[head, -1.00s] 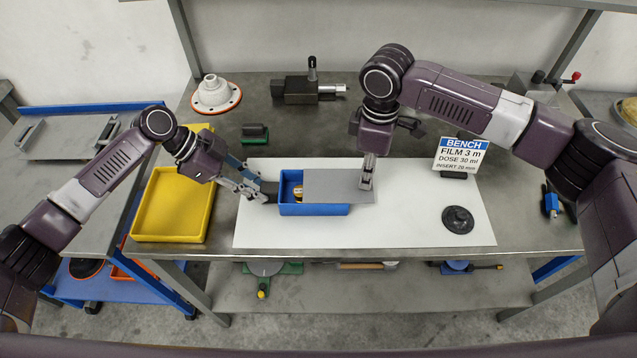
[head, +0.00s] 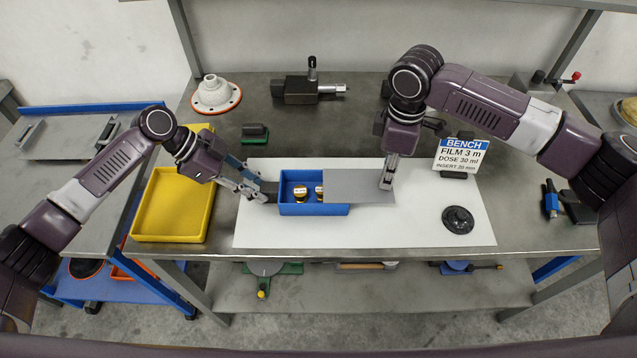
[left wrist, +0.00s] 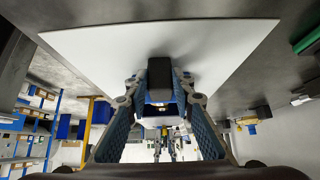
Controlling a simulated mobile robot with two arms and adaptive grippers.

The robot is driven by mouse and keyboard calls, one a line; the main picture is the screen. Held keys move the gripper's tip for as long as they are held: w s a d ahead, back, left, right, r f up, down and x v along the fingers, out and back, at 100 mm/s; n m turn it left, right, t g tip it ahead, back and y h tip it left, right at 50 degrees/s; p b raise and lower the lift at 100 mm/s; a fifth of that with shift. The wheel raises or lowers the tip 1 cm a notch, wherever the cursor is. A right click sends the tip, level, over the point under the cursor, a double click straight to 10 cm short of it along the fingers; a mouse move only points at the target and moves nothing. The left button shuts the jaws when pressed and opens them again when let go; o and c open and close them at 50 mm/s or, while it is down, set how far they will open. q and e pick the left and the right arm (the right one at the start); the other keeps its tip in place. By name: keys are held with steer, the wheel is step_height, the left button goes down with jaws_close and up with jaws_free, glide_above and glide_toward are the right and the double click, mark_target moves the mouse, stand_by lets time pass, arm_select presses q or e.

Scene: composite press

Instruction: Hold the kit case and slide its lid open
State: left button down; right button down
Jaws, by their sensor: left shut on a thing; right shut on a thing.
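The blue kit case (head: 312,209) sits on the white mat. Its grey lid (head: 355,186) is slid to the right, so the left part of the case is open and shows two small yellow-and-dark items (head: 301,192) inside. My left gripper (head: 262,192) is shut on the dark handle at the case's left end. In the left wrist view the dark handle (left wrist: 160,78) lies between my left gripper's fingers (left wrist: 160,100). My right gripper (head: 387,182) is shut on the lid at its right end, which reaches past the case over the mat.
The white mat (head: 420,225) is clear in front, with a black knobbed disc (head: 458,220) at its right. A yellow tray (head: 172,205) is at the left. A green-based block (head: 255,132) stands behind.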

steer(key=shift+d, duration=0.5)
stand_by(0.4)
steer(key=c, duration=1.7)
jaws_free()
steer(key=shift+c, duration=0.2)
step_height(320, 180, up, 12)
